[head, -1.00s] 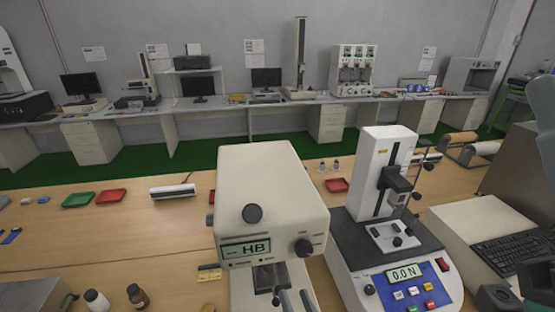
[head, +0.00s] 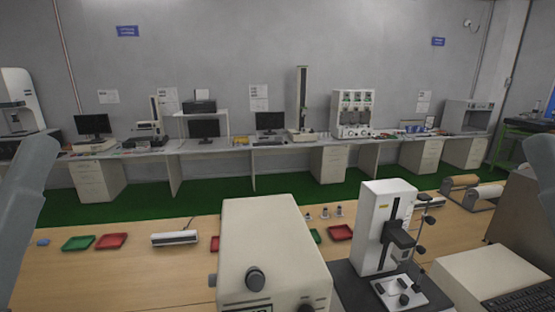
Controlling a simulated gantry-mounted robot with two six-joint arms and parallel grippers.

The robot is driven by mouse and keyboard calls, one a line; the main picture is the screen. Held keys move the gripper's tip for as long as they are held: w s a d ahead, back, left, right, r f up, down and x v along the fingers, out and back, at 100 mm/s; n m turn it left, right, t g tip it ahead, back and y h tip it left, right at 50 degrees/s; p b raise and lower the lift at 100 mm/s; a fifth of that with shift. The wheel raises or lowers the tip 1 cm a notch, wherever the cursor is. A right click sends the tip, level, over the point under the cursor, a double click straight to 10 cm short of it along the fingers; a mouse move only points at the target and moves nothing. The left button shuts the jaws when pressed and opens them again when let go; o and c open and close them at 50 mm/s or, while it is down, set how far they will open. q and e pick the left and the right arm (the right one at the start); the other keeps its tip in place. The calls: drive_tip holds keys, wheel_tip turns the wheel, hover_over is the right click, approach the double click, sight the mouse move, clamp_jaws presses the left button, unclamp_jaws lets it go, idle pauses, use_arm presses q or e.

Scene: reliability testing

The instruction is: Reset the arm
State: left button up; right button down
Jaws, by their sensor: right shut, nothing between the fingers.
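My left arm (head: 24,205) shows as a grey link at the left edge, with its gripper out of view. My right arm (head: 543,165) shows as a grey link at the right edge. My right gripper is shut and empty, but its fingertips cannot be made out clearly. Neither visible arm link holds anything.
A beige hardness tester (head: 265,245) and a white force tester (head: 385,230) stand at the front. Green (head: 78,243) and red (head: 111,241) trays and a white bar-shaped device (head: 174,239) lie on the wooden bench (head: 110,285). The bench's left part is mostly clear.

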wheel_tip(320, 180, up, 17)
drive_tip(key=p, duration=1.4)
drive_tip(key=shift+r, duration=0.15)
wheel_tip(320, 180, down, 42)
drive_tip(key=b, duration=4.2)
drive_tip(key=shift+f, duration=0.25)
